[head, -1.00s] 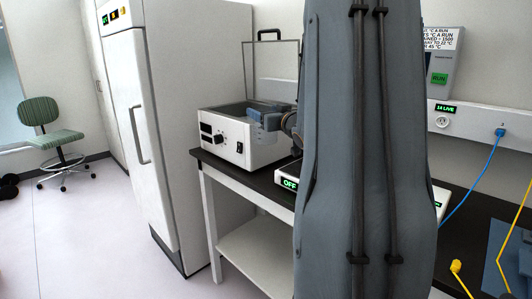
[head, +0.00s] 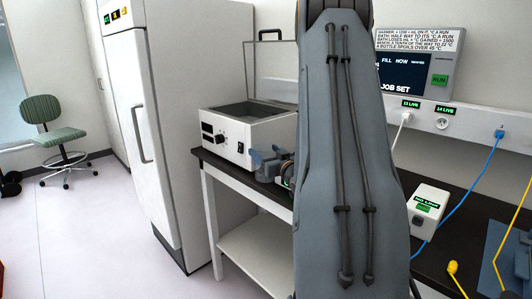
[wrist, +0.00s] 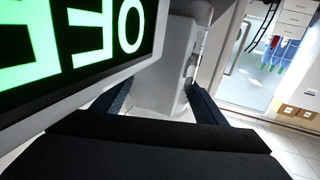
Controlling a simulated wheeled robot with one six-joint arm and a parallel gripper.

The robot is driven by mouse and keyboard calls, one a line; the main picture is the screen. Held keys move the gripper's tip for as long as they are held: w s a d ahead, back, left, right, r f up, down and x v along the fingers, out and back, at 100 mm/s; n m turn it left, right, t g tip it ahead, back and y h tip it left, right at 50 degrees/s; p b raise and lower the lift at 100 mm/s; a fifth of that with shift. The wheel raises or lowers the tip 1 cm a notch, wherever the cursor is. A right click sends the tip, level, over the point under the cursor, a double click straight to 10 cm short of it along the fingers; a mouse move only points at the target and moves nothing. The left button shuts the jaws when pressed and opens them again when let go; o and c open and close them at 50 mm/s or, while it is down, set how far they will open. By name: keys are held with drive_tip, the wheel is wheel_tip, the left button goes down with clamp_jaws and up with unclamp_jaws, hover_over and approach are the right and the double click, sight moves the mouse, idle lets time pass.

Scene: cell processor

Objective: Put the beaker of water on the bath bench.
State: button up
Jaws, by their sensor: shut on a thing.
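My gripper (head: 262,158) is low at the front right corner of the white water bath (head: 240,138), just above the black top of the bath bench (head: 270,190). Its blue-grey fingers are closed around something. The beaker between them is clear and hard to make out, and its water cannot be seen. In the wrist view the dark fingers (wrist: 158,102) point away from me. Whether the beaker touches the bench is hidden.
My arm hides the middle of the bench. A tall white fridge (head: 165,110) stands left of the bench. A white box with a green display (head: 428,207) and cables are on the right. A wall screen (head: 415,72) hangs above.

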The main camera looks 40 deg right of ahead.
drive_tip(key=shift+f, duration=0.2)
drive_tip(key=o, duration=1.5)
drive_tip(key=shift+r, duration=0.1)
drive_tip(key=shift+s, duration=0.2)
drive_tip(key=b+v, duration=0.2)
drive_tip(key=v, duration=0.9)
drive_tip(key=shift+s+a+b, duration=0.2)
drive_tip(key=shift+s+b, duration=0.1)
drive_tip(key=shift+b, duration=0.1)
drive_tip(key=shift+r, duration=0.1)
